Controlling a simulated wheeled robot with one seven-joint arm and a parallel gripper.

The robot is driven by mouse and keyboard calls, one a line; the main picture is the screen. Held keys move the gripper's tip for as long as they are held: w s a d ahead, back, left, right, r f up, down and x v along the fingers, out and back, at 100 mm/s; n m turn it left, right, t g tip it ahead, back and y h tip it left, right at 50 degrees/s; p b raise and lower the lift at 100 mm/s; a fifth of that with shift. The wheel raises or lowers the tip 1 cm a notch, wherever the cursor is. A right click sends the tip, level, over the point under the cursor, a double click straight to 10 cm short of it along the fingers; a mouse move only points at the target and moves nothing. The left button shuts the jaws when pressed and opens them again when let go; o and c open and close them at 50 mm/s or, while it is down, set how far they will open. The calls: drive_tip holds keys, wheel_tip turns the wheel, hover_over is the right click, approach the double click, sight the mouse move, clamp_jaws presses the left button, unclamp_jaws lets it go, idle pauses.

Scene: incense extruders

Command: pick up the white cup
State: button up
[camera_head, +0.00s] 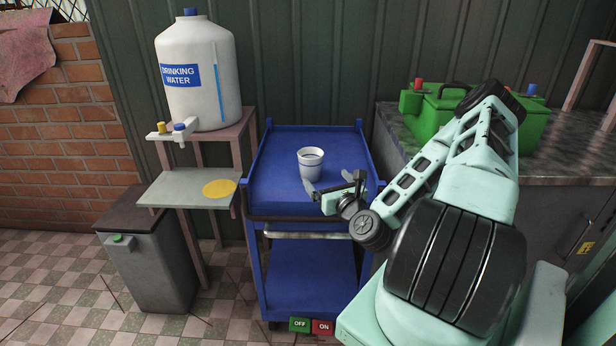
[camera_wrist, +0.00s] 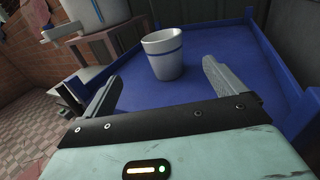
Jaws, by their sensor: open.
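The white cup (camera_head: 310,165) stands upright on the top tray of the blue cart (camera_head: 285,142). It has a dark blue band below its rim. My gripper (camera_head: 330,182) is open and empty, low over the front part of the tray, just in front of the cup. In the wrist view the cup (camera_wrist: 163,55) stands beyond the fingertips, between the lines of the two spread fingers (camera_wrist: 158,75), and nothing touches it. The tray (camera_wrist: 215,70) shows around it.
A white drinking water jug (camera_head: 200,90) stands on a wooden stand left of the cart, with a yellow disc (camera_head: 219,188) on the lower shelf. A green box (camera_head: 470,115) sits on the right counter. The cart has raised edges. The tray around the cup is clear.

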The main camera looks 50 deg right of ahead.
sight(314, 164)
drive_tip(key=shift+w+d+f+b, duration=0.15)
drive_tip(key=shift+w+b, duration=0.15)
drive_tip(key=shift+w, duration=0.05)
drive_tip(key=shift+w+d+f+b, duration=0.15)
drive_tip(key=shift+w+b, duration=0.1)
drive_tip(key=shift+w, duration=0.1)
drive_tip(key=shift+w+d+b, duration=0.35)
drive_tip(key=shift+w+b, duration=0.05)
drive_tip(key=shift+b, duration=0.75)
drive_tip(key=b+x, duration=0.2)
drive_tip(key=b, duration=0.2)
drive_tip(key=shift+a, duration=0.1)
drive_tip(key=x, duration=0.1)
drive_tip(key=b+x, duration=0.1)
drive_tip(key=x, duration=0.2)
drive_tip(key=shift+r, duration=0.3)
drive_tip(key=shift+d+f+b+x, duration=0.15)
drive_tip(key=shift+b+x, duration=0.2)
drive_tip(key=shift+x, duration=1)
drive_tip(key=shift+d+f+b+x, duration=0.15)
drive_tip(key=shift+b+x, duration=0.15)
drive_tip(key=shift+x, duration=1.1)
drive_tip(key=shift+s, duration=0.15)
drive_tip(key=c, duration=1.2)
